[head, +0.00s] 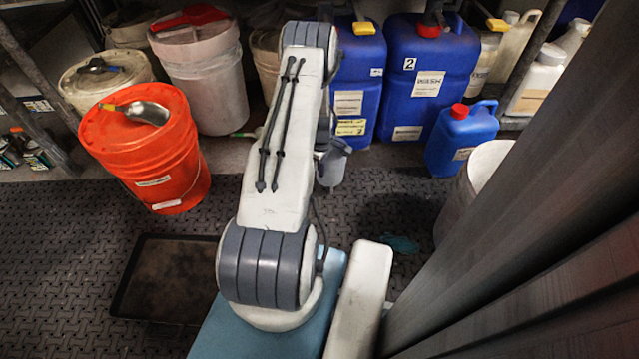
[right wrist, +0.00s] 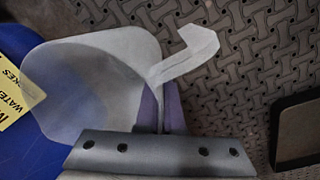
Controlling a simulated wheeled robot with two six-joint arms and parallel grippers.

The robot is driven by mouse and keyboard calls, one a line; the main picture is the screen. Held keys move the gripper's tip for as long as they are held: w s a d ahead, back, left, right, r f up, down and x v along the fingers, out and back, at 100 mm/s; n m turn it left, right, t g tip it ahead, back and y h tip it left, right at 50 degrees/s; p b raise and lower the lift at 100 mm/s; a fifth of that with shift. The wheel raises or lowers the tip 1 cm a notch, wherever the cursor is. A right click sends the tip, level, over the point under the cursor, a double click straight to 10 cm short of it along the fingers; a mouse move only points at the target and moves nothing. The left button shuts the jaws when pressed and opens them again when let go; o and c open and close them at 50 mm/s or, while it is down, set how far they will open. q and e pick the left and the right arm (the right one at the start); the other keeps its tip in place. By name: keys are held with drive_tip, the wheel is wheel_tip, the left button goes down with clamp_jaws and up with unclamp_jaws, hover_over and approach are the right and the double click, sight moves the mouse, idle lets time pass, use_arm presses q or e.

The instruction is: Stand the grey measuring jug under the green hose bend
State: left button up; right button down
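The grey measuring jug (head: 332,167) hangs at the far end of my right arm in the head view, in front of the blue canisters and above the floor mat. In the right wrist view the pale, translucent jug (right wrist: 95,85) fills the left, with its strap handle (right wrist: 190,55) bending to the right. My right gripper (right wrist: 162,108) has its two fingers closed on either side of the handle's lower part. In the head view the arm mostly hides this gripper. My left gripper is not in view. I cannot make out the green hose bend for certain.
Blue canisters (head: 427,75) and white buckets (head: 205,75) stand along the back. An orange bucket (head: 150,160) with a metal scoop on its lid stands left. A dark tray (head: 165,280) lies on the mat. A small blue can (head: 460,140) and a grey post (head: 520,200) are right.

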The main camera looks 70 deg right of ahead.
drive_tip(key=f+b, duration=0.2)
drive_tip(key=w+f+b, duration=0.1)
drive_tip(key=f, duration=0.1)
drive_tip(key=shift+f+b, duration=0.35)
drive_tip(key=shift+r, duration=0.15)
drive_tip(key=c, duration=1.5)
unclamp_jaws()
drive_tip(key=shift+f, duration=0.25)
drive_tip(key=o, duration=0.4)
drive_tip(key=shift+o, duration=0.2)
drive_tip(key=shift+r, duration=0.2)
